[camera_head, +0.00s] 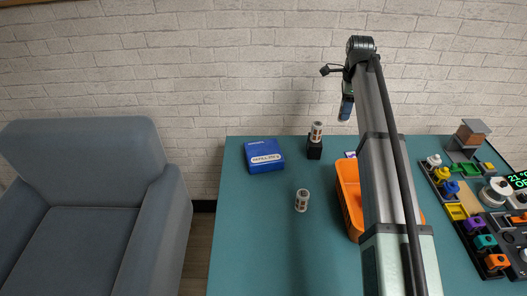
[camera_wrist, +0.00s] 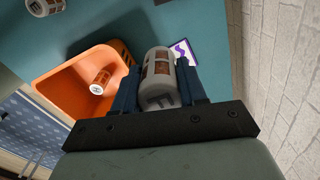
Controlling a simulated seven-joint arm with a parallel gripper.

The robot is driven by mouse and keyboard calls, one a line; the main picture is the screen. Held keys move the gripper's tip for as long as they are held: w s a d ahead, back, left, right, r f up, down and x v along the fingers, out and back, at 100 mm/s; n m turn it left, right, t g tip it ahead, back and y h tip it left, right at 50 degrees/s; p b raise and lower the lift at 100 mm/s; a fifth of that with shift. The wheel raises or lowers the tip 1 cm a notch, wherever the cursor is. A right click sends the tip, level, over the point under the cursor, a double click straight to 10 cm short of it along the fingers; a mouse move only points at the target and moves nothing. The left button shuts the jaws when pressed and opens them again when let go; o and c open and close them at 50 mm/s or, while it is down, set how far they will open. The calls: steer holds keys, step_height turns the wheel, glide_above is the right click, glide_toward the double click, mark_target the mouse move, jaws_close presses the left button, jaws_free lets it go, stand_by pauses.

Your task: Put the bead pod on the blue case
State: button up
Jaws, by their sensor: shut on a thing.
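My gripper (camera_wrist: 158,85) is shut on a white pod (camera_wrist: 160,72) with brown label panels, held between its dark blue fingers in the wrist view. I take this for the bead pod; its contents cannot be read.
Similar pods stand on a black block (camera_head: 314,151) and on the open teal table (camera_head: 240,235). Another lies in the orange bin (camera_wrist: 62,72), below my gripper. A purple-and-white card (camera_wrist: 184,50) is beside the bin. Coloured parts and devices crowd the right side.

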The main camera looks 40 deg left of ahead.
steer(key=s+a, duration=1.8)
steer(key=a, duration=0.2)
glide_above(263, 151)
steer(key=shift+m, duration=0.3)
steer(key=shift+f, duration=7.5)
steer(key=shift+f, duration=0.15)
steer(key=o, duration=1.1)
steer(key=shift+c, duration=0.2)
step_height(263, 151, up, 12)
